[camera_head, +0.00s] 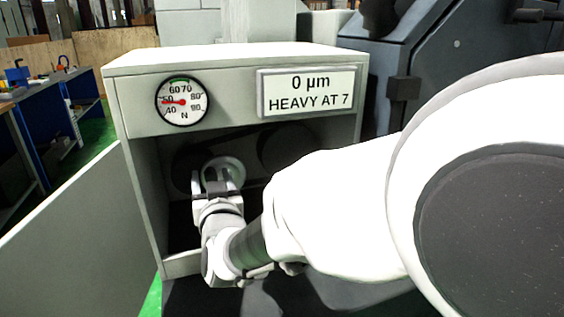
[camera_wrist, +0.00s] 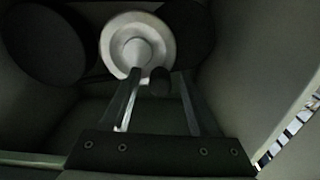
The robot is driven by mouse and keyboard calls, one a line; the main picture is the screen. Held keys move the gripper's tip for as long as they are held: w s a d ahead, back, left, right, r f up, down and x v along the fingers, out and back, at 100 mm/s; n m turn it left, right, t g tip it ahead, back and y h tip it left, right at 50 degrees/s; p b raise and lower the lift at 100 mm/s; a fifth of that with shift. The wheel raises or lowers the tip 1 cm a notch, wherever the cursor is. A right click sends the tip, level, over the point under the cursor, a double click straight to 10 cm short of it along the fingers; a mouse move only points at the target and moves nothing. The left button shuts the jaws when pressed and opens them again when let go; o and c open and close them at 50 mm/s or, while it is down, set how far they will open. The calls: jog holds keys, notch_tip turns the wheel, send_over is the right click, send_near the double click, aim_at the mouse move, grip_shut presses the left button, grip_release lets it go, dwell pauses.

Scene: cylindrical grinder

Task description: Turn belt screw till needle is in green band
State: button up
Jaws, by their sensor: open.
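The round gauge (camera_head: 182,101) is on the front panel of the cabinet. Its red needle (camera_head: 172,102) points left, close to the 50 mark. The green band (camera_head: 180,80) is at the top of the dial, near 60 and 70, and the needle lies outside it. A pale round wheel with a hub, apparently the belt screw (camera_wrist: 112,35), is inside the cabinet; it also shows in the head view (camera_head: 235,167). My gripper (camera_wrist: 158,75) is open just in front of it. A small dark knob (camera_wrist: 160,82) lies between the fingers; contact cannot be told.
Dark pulleys (camera_wrist: 42,43) flank the wheel. An open door panel (camera_head: 85,245) stands at the left. A sign (camera_head: 310,92) reads "0 µm HEAVY AT 7".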

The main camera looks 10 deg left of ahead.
jog(key=shift+c, duration=0.2)
grip_shut()
jog(key=shift+b, duration=0.35)
jog(key=m+b, duration=0.3)
jog(key=d+m+b, duration=0.1)
jog(key=b, duration=0.1)
jog(key=shift+w+r, duration=0.3)
jog(key=m+b, duration=0.2)
jog(key=d+m+b, duration=0.1)
jog(key=shift+w+r+m, duration=0.2)
jog(key=shift+r+m, duration=0.15)
jog(key=shift+m, duration=0.05)
jog(key=shift+r, duration=0.1)
jog(key=shift+o, duration=0.2)
grip_release()
